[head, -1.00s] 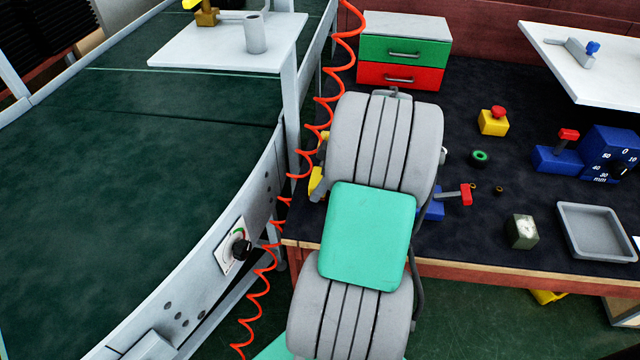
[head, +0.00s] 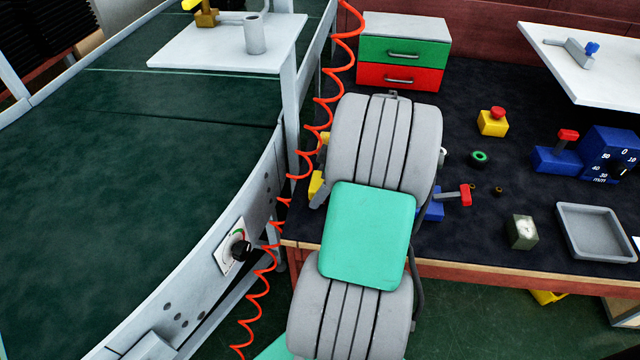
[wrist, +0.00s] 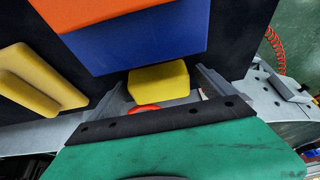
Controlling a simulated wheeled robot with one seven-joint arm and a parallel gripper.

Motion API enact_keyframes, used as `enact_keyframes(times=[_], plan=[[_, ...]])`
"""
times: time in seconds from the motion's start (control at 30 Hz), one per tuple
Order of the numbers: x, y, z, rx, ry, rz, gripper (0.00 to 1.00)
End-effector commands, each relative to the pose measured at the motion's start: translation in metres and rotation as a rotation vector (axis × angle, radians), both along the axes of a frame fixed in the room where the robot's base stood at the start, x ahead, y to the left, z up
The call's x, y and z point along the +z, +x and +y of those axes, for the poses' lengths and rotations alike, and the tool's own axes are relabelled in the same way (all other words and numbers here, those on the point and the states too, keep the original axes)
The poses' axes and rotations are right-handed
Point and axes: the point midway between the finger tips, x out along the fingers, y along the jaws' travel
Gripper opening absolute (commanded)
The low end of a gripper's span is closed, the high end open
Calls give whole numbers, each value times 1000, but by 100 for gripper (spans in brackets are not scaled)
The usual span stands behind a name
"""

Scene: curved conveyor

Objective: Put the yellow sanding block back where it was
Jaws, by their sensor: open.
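My gripper (wrist: 160,80) is open in the wrist view, with one grey finger on each side. A yellow block (wrist: 158,79) lies between the fingers, with gaps beside it. Another yellow piece (wrist: 38,80), stepped in shape, lies to the left outside the fingers. I cannot tell for sure which one is the sanding block. In the head view my arm hides most of the gripper; yellow parts show at its left edge, an upper one (head: 325,138) and a lower one (head: 316,184) beside a grey finger.
A blue body with an orange top (wrist: 140,40) stands just beyond the fingers. A coiled red hose (head: 300,160) hangs by the conveyor (head: 130,160). The bench holds a drawer cabinet (head: 403,50), a yellow box with red button (head: 493,123) and a grey tray (head: 597,232).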

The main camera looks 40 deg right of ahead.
Motion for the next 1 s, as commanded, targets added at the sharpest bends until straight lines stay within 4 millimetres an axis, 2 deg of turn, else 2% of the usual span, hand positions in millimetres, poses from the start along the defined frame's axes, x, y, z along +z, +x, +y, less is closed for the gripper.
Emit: enact_keyframes(times=[0.4,0.53,0.63,0.7,0.77,0.87,0.93,1.0], plan=[[92,-29,-24,-2,-4,-2,94],[106,-35,-28,-1,-2,-2,94],[110,-36,-28,-1,-1,-1,94],[110,-32,-22,-5,0,5,94],[112,-23,-6,-22,3,21,94],[114,-1,48,-86,11,74,94],[114,9,101,-161,10,123,94],[111,7,154,-251,-1,168,94]])
